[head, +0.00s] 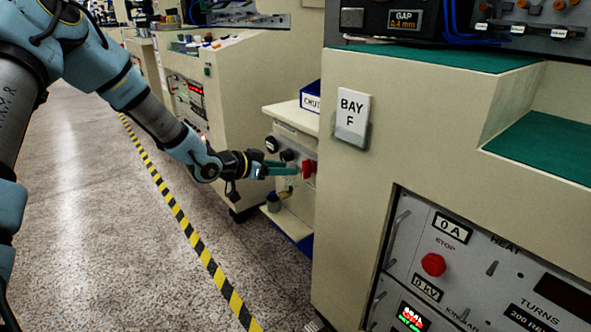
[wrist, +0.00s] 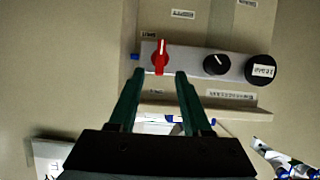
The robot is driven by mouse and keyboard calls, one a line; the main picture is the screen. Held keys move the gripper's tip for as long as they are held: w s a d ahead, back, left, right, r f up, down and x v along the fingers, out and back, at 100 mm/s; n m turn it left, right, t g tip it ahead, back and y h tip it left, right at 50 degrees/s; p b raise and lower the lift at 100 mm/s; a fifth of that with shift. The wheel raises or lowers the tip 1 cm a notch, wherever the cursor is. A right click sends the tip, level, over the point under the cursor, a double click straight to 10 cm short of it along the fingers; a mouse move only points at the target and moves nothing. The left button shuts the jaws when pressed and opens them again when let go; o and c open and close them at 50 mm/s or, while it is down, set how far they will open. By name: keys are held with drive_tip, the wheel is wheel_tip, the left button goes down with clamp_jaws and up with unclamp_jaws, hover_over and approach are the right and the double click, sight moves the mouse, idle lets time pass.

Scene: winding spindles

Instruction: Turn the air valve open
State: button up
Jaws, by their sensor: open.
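The red valve handle (wrist: 160,56) is on a pale panel strip, its bar with a white line standing upright in the wrist view. It also shows in the head view (head: 308,168). My gripper (wrist: 158,74) is open and empty. Its two green fingertips are spread just below the handle in the wrist view, one to each side. Whether they touch it I cannot tell. In the head view my gripper (head: 283,170) reaches toward the handle from the left.
A black knob (wrist: 216,65) and a labelled black knob (wrist: 261,69) sit right of the handle in the wrist view. A shelf ledge (wrist: 240,112) is below. The cabinet with the BAY F sign (head: 352,118) stands close on the right. The floor left is clear.

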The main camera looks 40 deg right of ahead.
drive_tip(key=shift+v, duration=1.65)
drive_tip(key=w+a+n+t+y, duration=0.3)
drive_tip(key=w+a+n+y, duration=0.15)
drive_tip(key=a, duration=0.95)
drive_tip(key=w+a+n+t+y, duration=0.35)
drive_tip(key=w+a+y, duration=0.2)
drive_tip(key=a, duration=0.95)
drive_tip(key=s+a+r+n+g+y, duration=0.2)
drive_tip(key=s+a+n, duration=0.35)
drive_tip(key=a, duration=0.45)
drive_tip(key=s+a+r+n+g+y, duration=0.1)
drive_tip(key=s+a+r+n+g, duration=0.2)
drive_tip(key=s+a, duration=0.55)
wheel_tip(320, 180, up, 16)
drive_tip(key=a+t+p, duration=0.1)
drive_tip(key=p, duration=1.4)
drive_tip(key=shift+w+a+f+n+p, duration=0.2)
drive_tip(key=shift+w+a+n+p, duration=0.2)
drive_tip(key=shift+w+n, duration=0.1)
